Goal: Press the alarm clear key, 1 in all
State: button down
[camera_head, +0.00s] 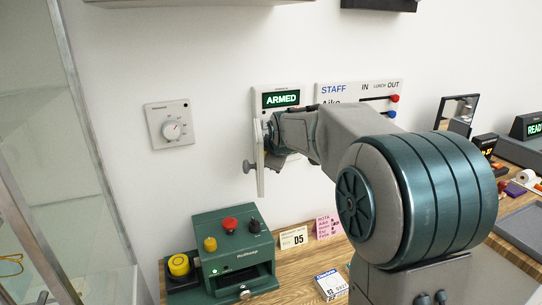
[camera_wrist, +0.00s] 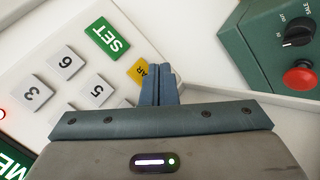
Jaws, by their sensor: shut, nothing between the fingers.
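The alarm keypad (camera_wrist: 66,98) fills the left of the wrist view, with grey number keys and a green SET key (camera_wrist: 108,40). A yellow key (camera_wrist: 138,72) ending in "AR" is partly hidden behind my fingers. My gripper (camera_wrist: 158,68) is shut and empty, its tips overlapping that key's edge; I cannot tell if they touch it. Part of the lit display shows at lower left.
A dial (camera_head: 171,129) is at left. Below, a green box (camera_head: 237,252) with coloured buttons stands on the wooden bench. A STAFF board (camera_head: 340,88) hangs at right.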

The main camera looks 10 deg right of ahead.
jog(key=shift+s, duration=0.15)
jog(key=shift+s+d+b, duration=0.25)
jog(key=shift+s+b, duration=0.25)
jog(key=shift+s, duration=0.7)
jog(key=shift+s+d+b, duration=0.25)
jog(key=shift+s+b, duration=0.25)
jog(key=shift+s, duration=0.65)
